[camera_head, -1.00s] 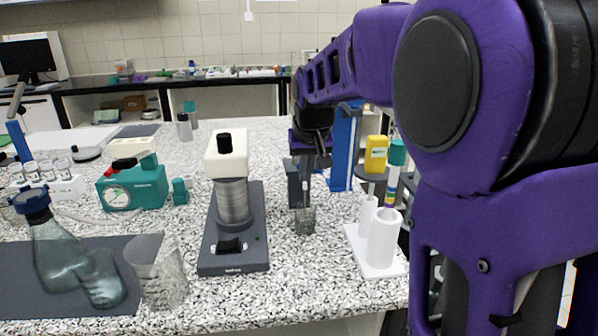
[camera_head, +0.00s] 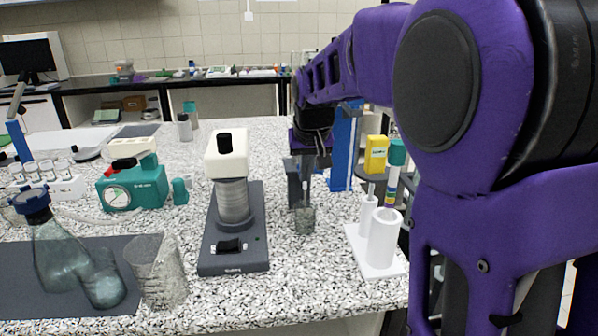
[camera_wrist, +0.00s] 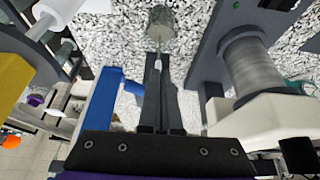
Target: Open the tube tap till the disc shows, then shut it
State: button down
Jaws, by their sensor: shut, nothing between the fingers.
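My gripper (camera_head: 304,180) points down over the worktop, right of the sieve shaker (camera_head: 233,205). In the wrist view its two dark fingers (camera_wrist: 157,76) are together and hold nothing. Just past the fingertips is a small glass vessel (camera_head: 305,220), also at the top of the wrist view (camera_wrist: 161,24). A thin pale rod shows between the fingertips and this vessel; I cannot tell whether it touches them. I cannot clearly make out the tube tap or a disc. The fingers may hide part of what is behind them.
A blue upright (camera_head: 342,150) stands behind my gripper. A white holder (camera_head: 382,240) and yellow box (camera_head: 376,155) are to the right. A teal gauge unit (camera_head: 135,188), glass beaker (camera_head: 157,270) and blue-capped bottle (camera_head: 60,245) are left.

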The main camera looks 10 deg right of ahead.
jog(key=shift+w+d, duration=0.3)
jog(key=shift+w, duration=0.2)
jog(key=shift+p, duration=0.35)
